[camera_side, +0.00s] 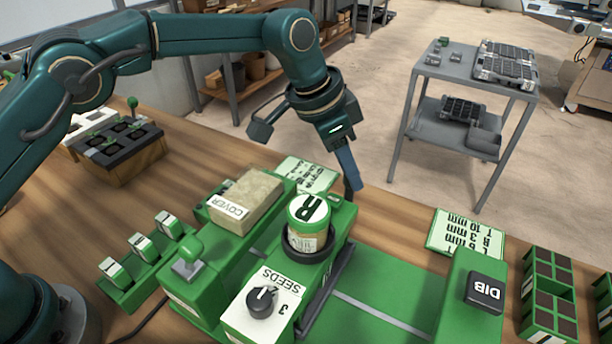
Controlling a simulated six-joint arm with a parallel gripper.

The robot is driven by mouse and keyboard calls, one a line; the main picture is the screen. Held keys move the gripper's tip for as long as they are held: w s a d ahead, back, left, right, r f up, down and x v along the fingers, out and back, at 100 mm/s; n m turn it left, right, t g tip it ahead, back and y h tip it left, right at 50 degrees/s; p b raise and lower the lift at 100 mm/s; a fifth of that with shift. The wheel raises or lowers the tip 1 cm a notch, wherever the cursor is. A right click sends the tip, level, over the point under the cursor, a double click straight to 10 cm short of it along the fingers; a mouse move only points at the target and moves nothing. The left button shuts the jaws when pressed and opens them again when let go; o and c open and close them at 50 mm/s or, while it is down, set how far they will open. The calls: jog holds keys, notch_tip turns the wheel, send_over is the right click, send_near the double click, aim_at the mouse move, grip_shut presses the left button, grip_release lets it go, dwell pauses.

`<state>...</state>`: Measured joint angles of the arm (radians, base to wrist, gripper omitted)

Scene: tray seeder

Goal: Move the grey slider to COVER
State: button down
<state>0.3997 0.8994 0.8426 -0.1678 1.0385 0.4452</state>
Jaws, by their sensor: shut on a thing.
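My gripper (350,186) points down just behind the green housing with the R jar (308,214). Its blue fingers look closed together, and what is between their tips is hard to see. I cannot make out a grey slider for certain; the housing may hide it. A white COVER label (228,207) is on the front of a tan block (247,196) on the green machine, left of the jar. A green knob (190,252) stands on a small grey base (187,268) in front of that block, well away from my gripper.
A SEEDS dial (262,299) is in front of the jar. A DIB button (484,292) and a green cell tray (549,300) are at the right. Printed cards (466,232) lie on the wooden table. A grey trolley (470,85) stands behind.

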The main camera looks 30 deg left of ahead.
dwell(0.8)
jog(key=a, duration=1)
jog(key=shift+a, duration=0.3)
jog(key=c, duration=0.6)
grip_release()
jog(key=shift+r, duration=0.1)
jog(key=shift+v, duration=2.5)
